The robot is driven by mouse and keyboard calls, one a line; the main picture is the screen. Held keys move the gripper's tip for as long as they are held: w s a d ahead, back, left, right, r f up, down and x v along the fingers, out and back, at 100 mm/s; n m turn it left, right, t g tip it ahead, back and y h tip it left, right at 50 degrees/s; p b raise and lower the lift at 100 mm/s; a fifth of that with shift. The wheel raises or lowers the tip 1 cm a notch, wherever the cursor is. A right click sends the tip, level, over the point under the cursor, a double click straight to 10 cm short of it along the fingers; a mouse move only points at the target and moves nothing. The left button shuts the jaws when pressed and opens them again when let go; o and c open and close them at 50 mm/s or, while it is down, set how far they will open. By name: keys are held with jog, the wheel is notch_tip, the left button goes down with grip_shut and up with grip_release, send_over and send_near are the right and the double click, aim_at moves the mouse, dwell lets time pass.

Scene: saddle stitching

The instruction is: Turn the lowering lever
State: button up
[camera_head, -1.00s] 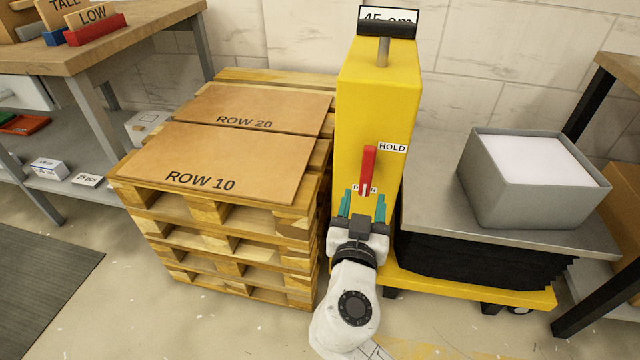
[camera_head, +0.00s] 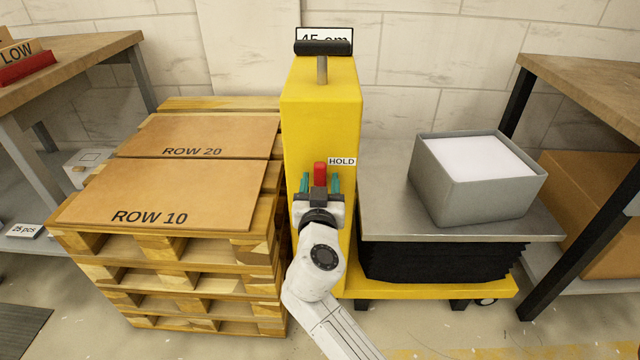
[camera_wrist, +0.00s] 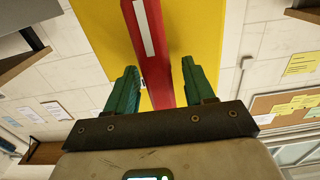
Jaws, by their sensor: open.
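The red lowering lever (camera_head: 320,172) stands upright on the front of the yellow lift column (camera_head: 322,105), beside a HOLD label (camera_head: 342,161). Its lower part is hidden behind my gripper in the head view. My gripper (camera_head: 320,183) is open in front of the column, with one teal finger on each side of the lever. In the wrist view the red lever (camera_wrist: 148,50) runs between the two spread fingers of my gripper (camera_wrist: 160,88), with gaps visible on both sides. The lower label by the lever is hidden in the head view.
The lift's grey platform (camera_head: 385,225) carries a grey box (camera_head: 470,195) of white sheets, right of the column. A pallet stack (camera_head: 190,275) with ROW 10 and ROW 20 boards stands close on the left. Tables stand at both sides.

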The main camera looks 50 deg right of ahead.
jog(key=shift+c, duration=0.4)
jog(key=c, duration=0.9)
jog(key=shift+n, duration=0.3)
jog(key=n, duration=0.3)
jog(key=shift+w+a+n, duration=0.15)
jog(key=shift+n, duration=0.15)
jog(key=n, duration=0.2)
jog(key=n+p, duration=0.1)
jog(key=n, duration=0.1)
jog(key=shift+w+a+f+n, duration=0.15)
jog(key=shift+w+n, duration=0.05)
jog(key=shift+n, duration=0.1)
jog(key=n+p, duration=0.1)
jog(key=n, duration=0.3)
jog(key=shift+w+a+f+n+p, duration=0.1)
jog(key=shift+f+n+p, duration=0.1)
jog(key=shift+n+p, duration=0.15)
jog(key=shift+f+n+p, duration=0.15)
jog(key=shift+n+p, duration=0.3)
jog(key=shift+n, duration=0.65)
jog(key=shift+f+n+p, duration=0.15)
jog(key=shift+n+p, duration=0.3)
jog(key=shift+n, duration=0.6)
jog(key=shift+a, duration=0.1)
